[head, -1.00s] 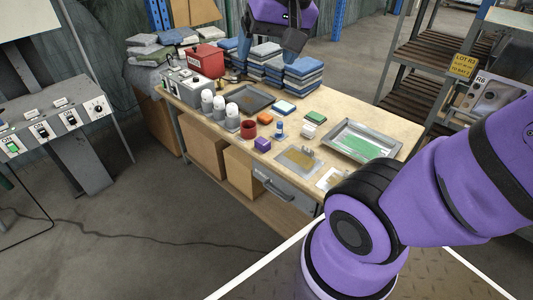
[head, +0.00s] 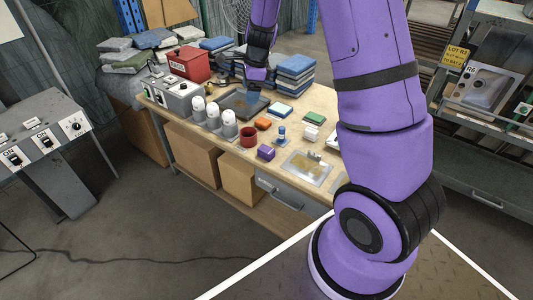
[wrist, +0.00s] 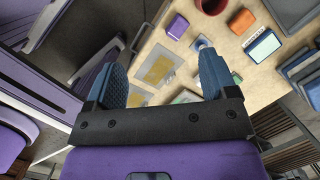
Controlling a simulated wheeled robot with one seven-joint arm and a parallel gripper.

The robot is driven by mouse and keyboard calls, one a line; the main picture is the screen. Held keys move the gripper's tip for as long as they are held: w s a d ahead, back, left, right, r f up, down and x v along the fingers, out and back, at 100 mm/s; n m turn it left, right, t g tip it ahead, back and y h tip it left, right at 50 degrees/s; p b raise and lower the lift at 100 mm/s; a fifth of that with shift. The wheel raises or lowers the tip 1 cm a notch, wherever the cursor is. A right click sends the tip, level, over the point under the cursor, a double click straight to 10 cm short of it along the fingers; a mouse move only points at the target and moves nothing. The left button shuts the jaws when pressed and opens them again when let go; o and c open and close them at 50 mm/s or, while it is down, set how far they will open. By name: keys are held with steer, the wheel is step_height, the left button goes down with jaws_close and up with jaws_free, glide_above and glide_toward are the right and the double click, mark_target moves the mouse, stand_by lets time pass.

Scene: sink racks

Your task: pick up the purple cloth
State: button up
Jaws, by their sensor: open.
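A small purple, block-shaped item (head: 266,152) sits near the front edge of the workbench; it is the only purple item I see there and may be the folded cloth. It also shows in the wrist view (wrist: 177,26), beyond the fingers. My gripper (head: 256,84) is over the back part of the bench, near the dark tray and the blue stacks, apart from the purple item. In the wrist view, its two blue fingers (wrist: 163,75) are spread wide with nothing between them.
A dark red cup (head: 249,136), an orange block (head: 263,124) and a blue-topped bottle (head: 281,134) stand close to the purple item. White-capped bottles (head: 213,115) stand to its left. A dark tray (head: 232,104) and blue cloth stacks (head: 296,75) are behind. A flat plate (head: 306,167) lies to its right.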

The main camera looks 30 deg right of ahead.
steer(key=w+d+f+m, duration=0.1)
steer(key=d+f+m, duration=0.1)
steer(key=f, duration=0.4)
steer(key=w+d+f+m, duration=0.1)
steer(key=d+f+m, duration=0.15)
steer(key=f, duration=0.25)
steer(key=m+g+h, duration=0.2)
steer(key=m, duration=0.3)
glide_toward(266, 149)
steer(key=shift+d+n, duration=0.15)
steer(key=shift+n, duration=0.1)
steer(key=shift+s+d+f, duration=0.1)
steer(key=shift+f, duration=0.6)
step_height(266, 149, down, 10)
steer(key=shift+r, duration=0.15)
steer(key=c, duration=1)
